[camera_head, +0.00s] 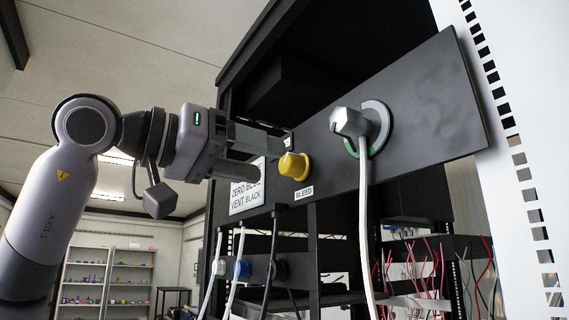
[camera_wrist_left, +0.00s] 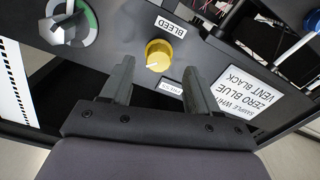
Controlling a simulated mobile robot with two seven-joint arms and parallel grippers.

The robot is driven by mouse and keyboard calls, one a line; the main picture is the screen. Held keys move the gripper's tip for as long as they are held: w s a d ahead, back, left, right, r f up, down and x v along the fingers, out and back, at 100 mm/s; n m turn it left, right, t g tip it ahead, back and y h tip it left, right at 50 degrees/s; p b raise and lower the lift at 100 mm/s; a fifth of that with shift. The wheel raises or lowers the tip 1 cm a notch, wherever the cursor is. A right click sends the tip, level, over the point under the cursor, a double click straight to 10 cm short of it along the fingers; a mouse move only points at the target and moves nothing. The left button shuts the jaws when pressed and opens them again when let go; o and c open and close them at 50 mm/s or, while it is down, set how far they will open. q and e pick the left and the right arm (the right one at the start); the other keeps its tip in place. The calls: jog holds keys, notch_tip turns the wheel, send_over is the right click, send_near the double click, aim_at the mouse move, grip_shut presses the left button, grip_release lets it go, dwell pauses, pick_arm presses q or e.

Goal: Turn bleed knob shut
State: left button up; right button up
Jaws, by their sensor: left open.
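The yellow bleed knob (camera_head: 294,166) sits on a dark panel (camera_head: 432,112), with a BLEED label (camera_head: 304,193) beside it. In the left wrist view the knob (camera_wrist_left: 158,55) lies ahead of the fingertips, roughly between their lines, with a pale pointer mark on its face. My left gripper (camera_head: 262,157) is open and empty; its two fingers point at the knob from the left. In the wrist view the open fingers (camera_wrist_left: 158,80) stand apart with a gap to the knob. My right gripper is not in view.
A grey lever handle (camera_head: 349,123) on a round green-and-grey dial is right of the knob, with a white cable hanging before it. A white sign (camera_head: 247,187) sits left of the knob. Hoses and a blue connector (camera_head: 242,269) are below. Red wires (camera_head: 420,262) hang lower right.

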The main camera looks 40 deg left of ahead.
aim_at(284, 166)
pick_arm(q)
jog(key=x, duration=0.5)
jog(key=shift+s, duration=0.1)
jog(key=c, duration=1)
